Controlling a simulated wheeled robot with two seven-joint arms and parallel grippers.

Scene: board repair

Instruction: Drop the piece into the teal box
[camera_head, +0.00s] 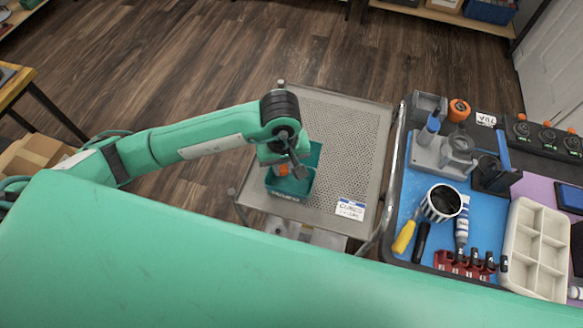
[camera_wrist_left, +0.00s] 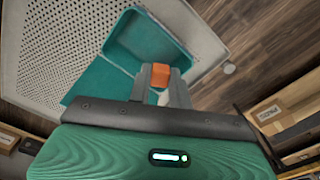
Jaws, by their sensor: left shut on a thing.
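The teal box (camera_head: 308,184) stands on a perforated metal cart top. My left gripper (camera_head: 285,170) is over the box and shut on a small orange piece (camera_head: 283,170). In the left wrist view the orange piece (camera_wrist_left: 160,75) sits between the two grey fingers (camera_wrist_left: 160,88), with the teal box (camera_wrist_left: 150,33) around and behind it. I cannot tell how far the piece is above the box floor. My right gripper is not in view.
The perforated cart top (camera_head: 345,130) has free room around the box and carries a white label (camera_head: 350,208). To the right is a blue work mat (camera_head: 400,215) with a grey fixture (camera_head: 435,155), a tool cup (camera_head: 441,203), a yellow-handled tool (camera_head: 403,237) and a white divided tray (camera_head: 537,245).

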